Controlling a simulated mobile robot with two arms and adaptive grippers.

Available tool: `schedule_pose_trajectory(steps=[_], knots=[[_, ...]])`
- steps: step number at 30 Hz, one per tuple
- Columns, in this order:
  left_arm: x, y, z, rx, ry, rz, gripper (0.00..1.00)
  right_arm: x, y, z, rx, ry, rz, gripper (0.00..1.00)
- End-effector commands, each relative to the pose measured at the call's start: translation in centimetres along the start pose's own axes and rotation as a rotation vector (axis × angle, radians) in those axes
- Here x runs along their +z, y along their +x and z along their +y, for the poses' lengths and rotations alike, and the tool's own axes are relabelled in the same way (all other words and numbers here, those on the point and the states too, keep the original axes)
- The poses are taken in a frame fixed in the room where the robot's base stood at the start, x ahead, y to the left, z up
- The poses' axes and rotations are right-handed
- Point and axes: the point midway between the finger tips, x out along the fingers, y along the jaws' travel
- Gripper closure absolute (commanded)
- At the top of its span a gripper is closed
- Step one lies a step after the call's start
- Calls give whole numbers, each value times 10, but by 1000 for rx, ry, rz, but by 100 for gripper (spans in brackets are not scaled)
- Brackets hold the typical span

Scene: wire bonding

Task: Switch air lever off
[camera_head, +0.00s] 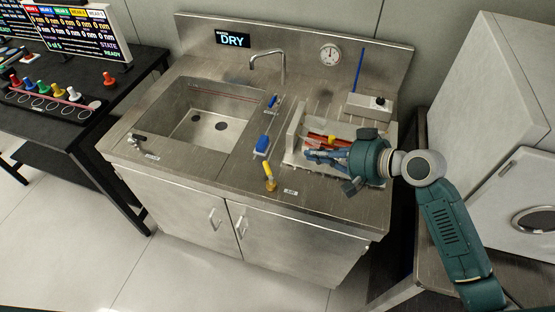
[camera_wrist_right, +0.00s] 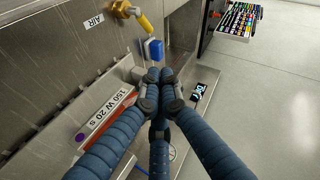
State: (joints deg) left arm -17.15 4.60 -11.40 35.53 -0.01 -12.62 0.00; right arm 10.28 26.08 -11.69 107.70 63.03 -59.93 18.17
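The air lever (camera_head: 268,171) is a yellow handle on a brass valve at the front edge of the steel counter, left of a small label. In the right wrist view the yellow handle (camera_wrist_right: 146,23) is at the top, beside the "AIR" label (camera_wrist_right: 93,20). My right gripper (camera_head: 308,154) is right of the lever and apart from it, over the white-walled bath. In the right wrist view its blue-grey fingers (camera_wrist_right: 159,74) are together at the tips, with nothing visible between them. My left gripper is in neither view.
A blue lever (camera_head: 262,145) stands behind the yellow one. The sink (camera_head: 205,118) is to the left. The bath (camera_head: 295,128) holds red and yellow items. A display (camera_head: 233,40) on the backsplash reads "DRY". The counter front around the yellow lever is mostly clear.

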Motion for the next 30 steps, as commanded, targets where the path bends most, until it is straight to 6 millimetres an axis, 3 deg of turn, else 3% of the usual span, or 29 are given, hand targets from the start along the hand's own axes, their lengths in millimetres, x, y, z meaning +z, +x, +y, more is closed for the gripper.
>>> schedule_pose_trajectory(steps=[11,25,30], knots=[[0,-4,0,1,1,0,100,0,9,-1,0,0,-1,100],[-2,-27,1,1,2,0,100,0,102,-3,0,0,-2,100],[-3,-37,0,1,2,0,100,20,118,-1,1,0,-3,100]])
